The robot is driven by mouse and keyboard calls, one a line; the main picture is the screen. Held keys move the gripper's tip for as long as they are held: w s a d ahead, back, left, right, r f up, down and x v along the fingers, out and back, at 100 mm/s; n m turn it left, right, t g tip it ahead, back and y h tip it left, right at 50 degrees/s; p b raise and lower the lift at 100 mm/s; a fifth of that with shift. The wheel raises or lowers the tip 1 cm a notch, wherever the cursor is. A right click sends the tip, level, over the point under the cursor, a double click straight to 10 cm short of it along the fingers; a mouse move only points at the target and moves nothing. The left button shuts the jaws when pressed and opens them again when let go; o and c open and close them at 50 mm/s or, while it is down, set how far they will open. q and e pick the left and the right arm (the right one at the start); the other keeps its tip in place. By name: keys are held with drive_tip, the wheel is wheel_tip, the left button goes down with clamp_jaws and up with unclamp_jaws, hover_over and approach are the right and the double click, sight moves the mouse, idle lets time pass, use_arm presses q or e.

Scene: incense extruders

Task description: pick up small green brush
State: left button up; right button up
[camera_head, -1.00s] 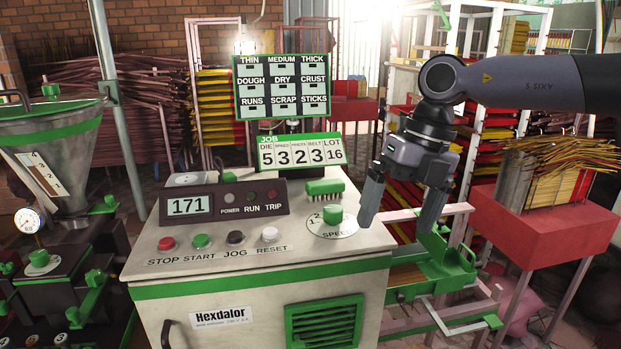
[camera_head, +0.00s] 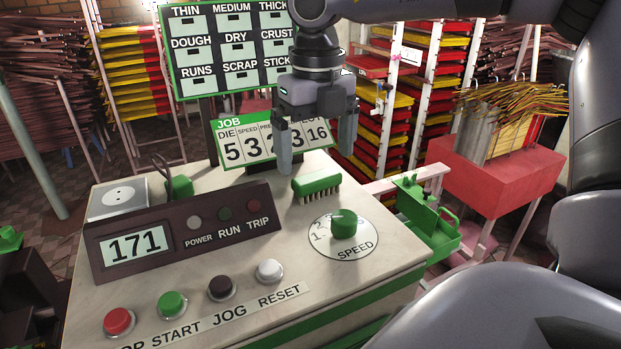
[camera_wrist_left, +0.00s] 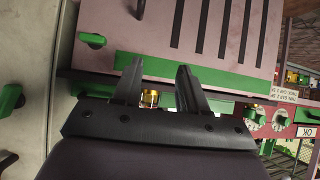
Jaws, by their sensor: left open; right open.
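The small green brush (camera_head: 316,185) lies bristles down on the top of the control cabinet (camera_head: 290,240), behind the green speed knob (camera_head: 344,222) and in front of the job number sign. My right gripper (camera_head: 317,160) points down, open and empty, with its two fingers spread just above and behind the brush in the head view. The brush does not appear to be between the fingers. My left gripper (camera_wrist_left: 160,80) shows only in the left wrist view. It is open and empty, facing a pinkish panel with dark slots and a green strip.
The job sign (camera_head: 240,140) and green-framed board (camera_head: 230,50) stand close behind the right gripper. The display box (camera_head: 185,230) and several buttons (camera_head: 220,288) occupy the cabinet's left and front. A red stand with incense sticks (camera_head: 500,165) is at right.

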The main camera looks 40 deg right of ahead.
sight(317, 175)
wheel_tip(317, 175, down, 5)
drive_tip(key=shift+d+f+p, duration=0.1)
drive_tip(key=shift+f+p, duration=0.1)
drive_tip(key=shift+p, duration=0.25)
drive_tip(key=c, duration=0.8)
drive_tip(key=shift+r, duration=0.1)
wheel_tip(317, 175, up, 20)
